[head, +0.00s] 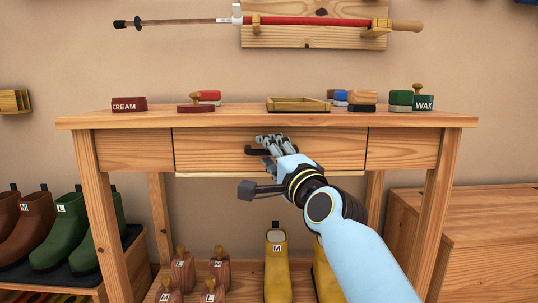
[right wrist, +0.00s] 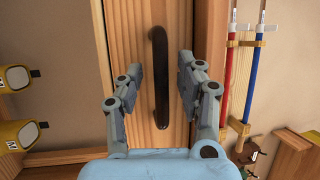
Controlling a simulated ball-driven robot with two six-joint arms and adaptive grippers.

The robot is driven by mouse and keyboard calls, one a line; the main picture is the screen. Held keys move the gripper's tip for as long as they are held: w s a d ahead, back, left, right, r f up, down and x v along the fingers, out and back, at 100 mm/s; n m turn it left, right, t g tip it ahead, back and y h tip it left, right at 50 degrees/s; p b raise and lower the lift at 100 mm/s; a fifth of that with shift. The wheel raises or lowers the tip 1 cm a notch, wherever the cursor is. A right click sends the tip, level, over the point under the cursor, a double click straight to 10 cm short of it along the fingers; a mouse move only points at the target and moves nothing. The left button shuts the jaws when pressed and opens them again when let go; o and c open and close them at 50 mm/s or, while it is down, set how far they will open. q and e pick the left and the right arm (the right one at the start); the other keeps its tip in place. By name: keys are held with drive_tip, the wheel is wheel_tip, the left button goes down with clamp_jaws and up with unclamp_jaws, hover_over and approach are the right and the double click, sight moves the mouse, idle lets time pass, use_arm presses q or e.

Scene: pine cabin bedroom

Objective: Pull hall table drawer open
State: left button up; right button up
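The wooden hall table (head: 95,122) stands against the wall, with a wide drawer (head: 215,145) in the middle of its front. The drawer front looks about flush with the table; a small gap would be hard to tell. Its dark bar handle (head: 254,151) is partly hidden by my right gripper (head: 274,146). In the right wrist view the handle (right wrist: 158,75) runs upright between the two fingers of the right gripper (right wrist: 161,88). The fingers are open, with a visible gap on each side of the handle. My left gripper is not in view.
Several small items, including a CREAM tin (head: 129,104), a shallow tray (head: 298,105) and a WAX tin (head: 424,103), stand on the tabletop. Yellow boots (head: 277,270) and wooden shoe forms (head: 183,270) are below. A wooden chest (head: 490,225) stands at the right.

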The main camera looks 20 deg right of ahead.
drive_tip(key=shift+w, duration=0.25)
clamp_jaws()
idle(0.4)
